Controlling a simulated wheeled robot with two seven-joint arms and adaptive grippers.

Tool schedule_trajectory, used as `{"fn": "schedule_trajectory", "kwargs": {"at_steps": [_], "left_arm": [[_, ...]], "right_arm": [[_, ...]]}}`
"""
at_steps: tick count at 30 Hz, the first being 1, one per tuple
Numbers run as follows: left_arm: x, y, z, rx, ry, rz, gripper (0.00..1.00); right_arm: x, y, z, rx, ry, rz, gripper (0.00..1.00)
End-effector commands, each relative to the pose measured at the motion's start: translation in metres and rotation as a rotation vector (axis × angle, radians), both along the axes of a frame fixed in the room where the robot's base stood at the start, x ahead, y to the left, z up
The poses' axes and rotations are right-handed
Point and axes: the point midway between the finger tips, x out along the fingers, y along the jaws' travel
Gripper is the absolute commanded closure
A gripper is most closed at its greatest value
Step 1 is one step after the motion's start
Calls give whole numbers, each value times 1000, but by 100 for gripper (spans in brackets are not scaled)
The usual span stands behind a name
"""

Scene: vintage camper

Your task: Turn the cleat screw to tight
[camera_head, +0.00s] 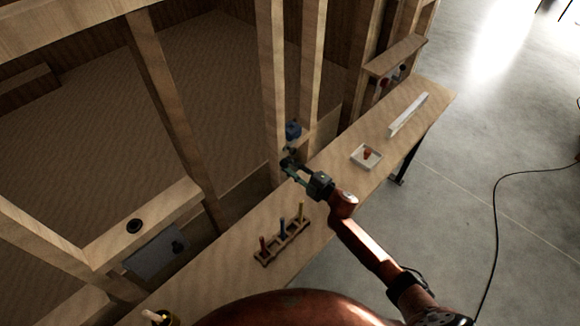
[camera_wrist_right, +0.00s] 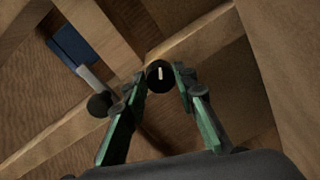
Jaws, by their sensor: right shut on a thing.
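A round black knob with a white mark, which looks like the cleat screw (camera_wrist_right: 160,77), shows between my right fingertips in the right wrist view. The white mark stands nearly upright in that picture. My right gripper (camera_wrist_right: 158,82) is shut on the knob, one green finger on each side. In the head view my right gripper (camera_head: 288,167) reaches in at the wooden post behind the bench, and its fingers hide the knob there. My left gripper is in neither view.
A blue part (camera_head: 293,130) sits close above my right gripper; a blue block (camera_wrist_right: 74,46) shows in the wrist view. The bench (camera_head: 330,150) carries a tool rack (camera_head: 283,243), a white tray (camera_head: 358,161) holding an orange thing, and a pale bar (camera_head: 408,114). Wooden posts stand close by.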

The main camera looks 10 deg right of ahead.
Motion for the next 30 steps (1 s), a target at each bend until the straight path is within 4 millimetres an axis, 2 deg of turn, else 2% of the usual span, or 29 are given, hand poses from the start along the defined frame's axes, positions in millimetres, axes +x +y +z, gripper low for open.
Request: {"fn": "schedule_trajectory", "kwargs": {"at_steps": [12, 13, 15, 20, 30], "left_arm": [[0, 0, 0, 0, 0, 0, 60], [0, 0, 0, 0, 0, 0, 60], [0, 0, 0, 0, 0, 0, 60], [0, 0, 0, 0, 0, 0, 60], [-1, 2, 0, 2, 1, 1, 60]], "right_arm": [[0, -1, 0, 6, 5, -2, 98], [0, -1, 0, 6, 5, -2, 73], [0, -1, -1, 6, 5, -2, 68], [0, -1, 0, 6, 4, -1, 57], [-3, -2, 0, 5, 3, 0, 56]]}}
